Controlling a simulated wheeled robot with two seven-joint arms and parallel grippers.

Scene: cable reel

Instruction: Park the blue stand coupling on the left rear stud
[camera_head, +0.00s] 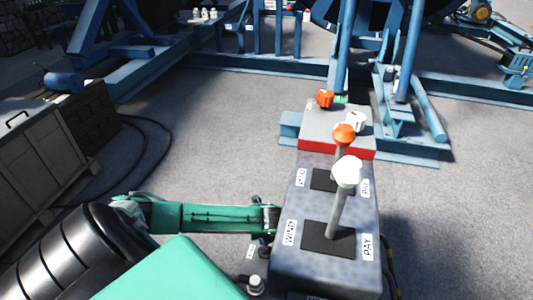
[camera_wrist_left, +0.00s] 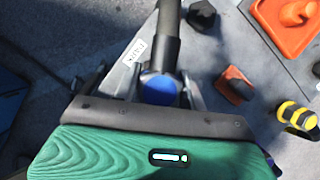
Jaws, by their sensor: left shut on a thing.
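In the left wrist view the blue coupling (camera_wrist_left: 159,88) sits between the fingers of my left gripper (camera_wrist_left: 150,82), with a thick black hose (camera_wrist_left: 168,35) running up from it. My left gripper is shut on it. In the head view my left arm comes in from the left, and its end (camera_head: 268,218) is beside the left side of the grey lever console; the coupling is not clear there. A silver knob-like fitting (camera_head: 256,285) shows low beside the console. I cannot tell which fitting is the left rear stud. My right gripper is not in view.
The console (camera_head: 325,265) carries a white-knobbed lever (camera_head: 347,172) and an orange-knobbed lever (camera_head: 344,135). Blue steel frames (camera_head: 250,62) stand behind, and a wooden crate (camera_head: 40,150) is at left. The left wrist view shows an orange-red piece (camera_wrist_left: 235,82) and a yellow-black part (camera_wrist_left: 297,116).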

